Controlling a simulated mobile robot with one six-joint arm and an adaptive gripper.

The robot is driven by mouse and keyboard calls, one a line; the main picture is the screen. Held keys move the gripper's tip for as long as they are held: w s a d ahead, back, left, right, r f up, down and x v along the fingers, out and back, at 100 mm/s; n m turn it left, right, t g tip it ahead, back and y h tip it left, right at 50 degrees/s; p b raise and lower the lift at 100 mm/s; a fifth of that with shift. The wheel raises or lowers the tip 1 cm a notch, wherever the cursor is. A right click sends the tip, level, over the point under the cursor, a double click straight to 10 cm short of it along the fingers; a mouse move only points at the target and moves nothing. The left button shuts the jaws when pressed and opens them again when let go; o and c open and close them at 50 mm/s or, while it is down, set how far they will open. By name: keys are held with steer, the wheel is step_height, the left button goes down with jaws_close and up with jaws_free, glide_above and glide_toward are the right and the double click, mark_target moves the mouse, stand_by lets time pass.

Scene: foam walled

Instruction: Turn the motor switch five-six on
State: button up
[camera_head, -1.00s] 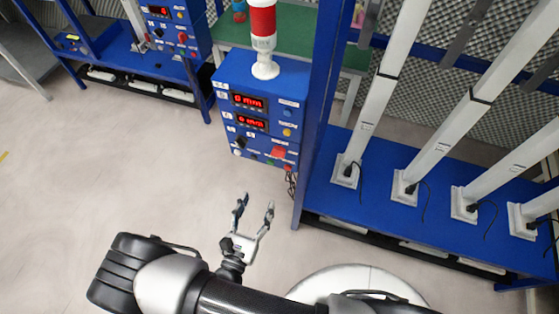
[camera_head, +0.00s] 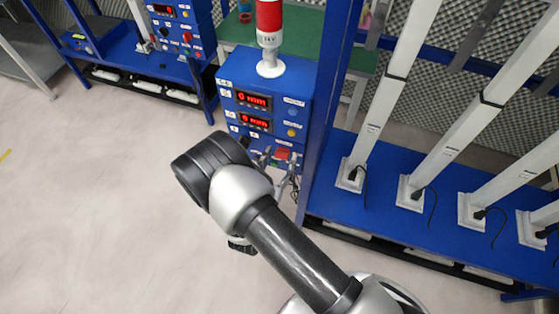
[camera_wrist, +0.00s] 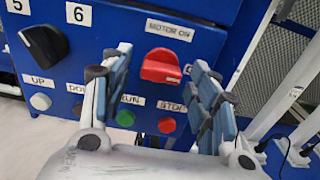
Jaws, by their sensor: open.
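The blue control box (camera_head: 262,90) stands beside the blue frame post in the head view. In the wrist view its lower panel shows a red switch (camera_wrist: 162,67) under a "MOTOR ON" label (camera_wrist: 170,30). A black rotary knob (camera_wrist: 44,45) sits at the left between labels "5" and "6". My gripper (camera_wrist: 155,85) is open and faces the panel, its fingers on either side of the red switch in the picture. I cannot tell whether they touch it. In the head view my gripper (camera_head: 280,172) is in front of the panel, and my arm hides part of the box's lower left.
Below are a white UP button (camera_wrist: 40,102), a green RUN button (camera_wrist: 125,117) and a red STOP button (camera_wrist: 167,125). A red and white beacon (camera_head: 269,30) stands on the box. White columns (camera_head: 380,90) stand on a blue bench at right. The floor at left is clear.

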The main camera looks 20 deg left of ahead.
steer(key=shift+c, duration=0.2)
steer(key=c, duration=1)
steer(key=shift+n, duration=0.3)
steer(key=n, duration=1.2)
steer(key=shift+d+n+p, duration=0.2)
steer(key=shift+n+p, duration=0.15)
steer(key=shift+n, duration=0.05)
steer(key=shift+r+n, duration=0.1)
steer(key=shift+n, duration=2.1)
